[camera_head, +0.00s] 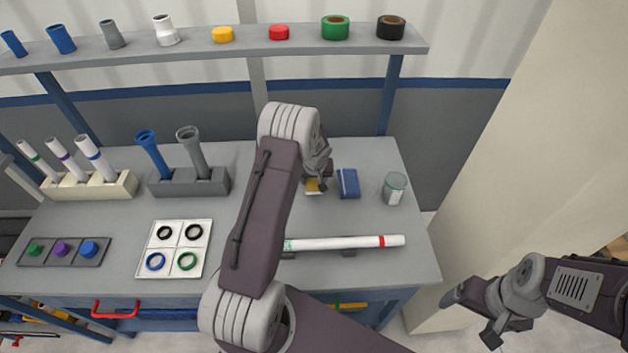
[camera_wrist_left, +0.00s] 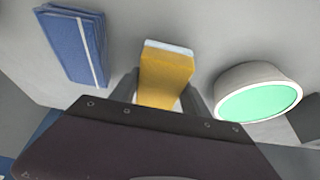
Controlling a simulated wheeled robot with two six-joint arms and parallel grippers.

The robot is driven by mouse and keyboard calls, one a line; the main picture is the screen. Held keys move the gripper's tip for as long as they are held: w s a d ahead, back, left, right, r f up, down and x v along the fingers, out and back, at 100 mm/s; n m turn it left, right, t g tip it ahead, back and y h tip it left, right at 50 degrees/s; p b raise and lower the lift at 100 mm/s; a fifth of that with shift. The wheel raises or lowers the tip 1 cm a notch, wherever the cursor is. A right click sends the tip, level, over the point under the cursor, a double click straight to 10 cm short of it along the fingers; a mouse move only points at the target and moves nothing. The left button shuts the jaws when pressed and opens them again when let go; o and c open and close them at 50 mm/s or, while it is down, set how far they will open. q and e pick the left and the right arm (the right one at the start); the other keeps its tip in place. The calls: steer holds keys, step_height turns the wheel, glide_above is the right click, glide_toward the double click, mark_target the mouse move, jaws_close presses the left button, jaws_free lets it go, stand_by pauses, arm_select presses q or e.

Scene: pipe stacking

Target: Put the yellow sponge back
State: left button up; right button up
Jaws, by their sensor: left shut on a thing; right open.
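The yellow sponge (camera_head: 313,186) is at the back right of the workbench, mostly hidden by my left arm in the head view. In the left wrist view the sponge (camera_wrist_left: 166,78), with a pale strip at its far end, sits between the two fingers. My left gripper (camera_head: 318,182) is shut on it; its fingers also show in the left wrist view (camera_wrist_left: 163,97). I cannot tell whether the sponge touches the bench top. My right gripper (camera_head: 472,316) is open and empty, off the bench at the lower right.
A white pipe with a red band (camera_head: 350,243) lies in front. Pipe holders (camera_head: 190,185) and a ring tray (camera_head: 175,248) are left. A shelf (camera_head: 290,46) with several parts runs above.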

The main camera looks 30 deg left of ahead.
arm_select(q)
steer(key=shift+w+f, duration=0.1)
steer(key=shift+f, duration=0.4)
steer(key=shift+f, duration=0.1)
steer(key=shift+f+b, duration=0.35)
steer(key=shift+b, duration=0.25)
steer(key=shift+s+f, duration=0.1)
steer(key=shift+s, duration=0.1)
steer(key=shift+d, duration=0.1)
